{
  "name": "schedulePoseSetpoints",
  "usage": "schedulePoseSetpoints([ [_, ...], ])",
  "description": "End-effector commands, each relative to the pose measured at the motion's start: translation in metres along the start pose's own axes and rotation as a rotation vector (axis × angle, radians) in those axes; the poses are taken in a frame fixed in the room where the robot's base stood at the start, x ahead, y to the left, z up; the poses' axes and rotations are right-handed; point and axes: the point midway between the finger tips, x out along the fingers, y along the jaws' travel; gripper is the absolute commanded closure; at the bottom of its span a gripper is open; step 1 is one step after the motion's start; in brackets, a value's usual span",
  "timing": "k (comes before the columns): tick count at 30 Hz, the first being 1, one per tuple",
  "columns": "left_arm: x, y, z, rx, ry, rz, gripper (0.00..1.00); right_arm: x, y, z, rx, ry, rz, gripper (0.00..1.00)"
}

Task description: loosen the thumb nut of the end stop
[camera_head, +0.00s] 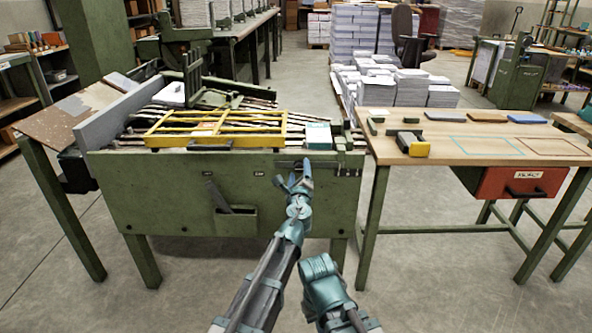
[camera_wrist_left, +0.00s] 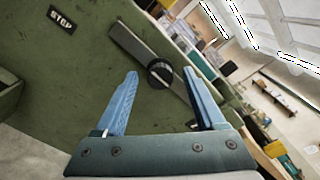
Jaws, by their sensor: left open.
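The black round thumb nut (camera_wrist_left: 160,73) sits on a grey flat bar (camera_wrist_left: 133,42) of the end stop, against the green machine side, in the left wrist view. My left gripper (camera_wrist_left: 162,88) is open, with one blue finger on each side of the nut in that view. I cannot tell whether the fingers reach around it or touch it. In the head view my left gripper (camera_head: 300,178) is raised in front of the right part of the green machine front, near a dark rail (camera_head: 335,169). The nut cannot be made out there. My right gripper is out of view.
The green machine (camera_head: 150,205) carries a yellow frame (camera_head: 225,128) on top. A wooden table (camera_head: 460,142) stands to the right, with a yellow and black tool (camera_head: 414,146) and a red drawer (camera_head: 520,182).

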Motion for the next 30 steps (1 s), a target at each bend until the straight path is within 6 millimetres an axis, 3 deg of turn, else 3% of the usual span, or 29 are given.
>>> schedulePoseSetpoints([
  [9, 0.0043, -0.0006, -0.0007, 0.0, 0.0, 0.0, 0.28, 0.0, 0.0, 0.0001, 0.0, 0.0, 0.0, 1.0],
  [21, 0.0041, -0.0005, -0.0006, 0.0, 0.0, 0.0, 0.98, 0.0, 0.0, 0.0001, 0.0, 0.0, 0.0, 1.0],
  [30, 0.004, -0.0004, -0.0006, -0.02, 0.0, 0.0, 1.0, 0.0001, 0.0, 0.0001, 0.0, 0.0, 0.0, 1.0],
])
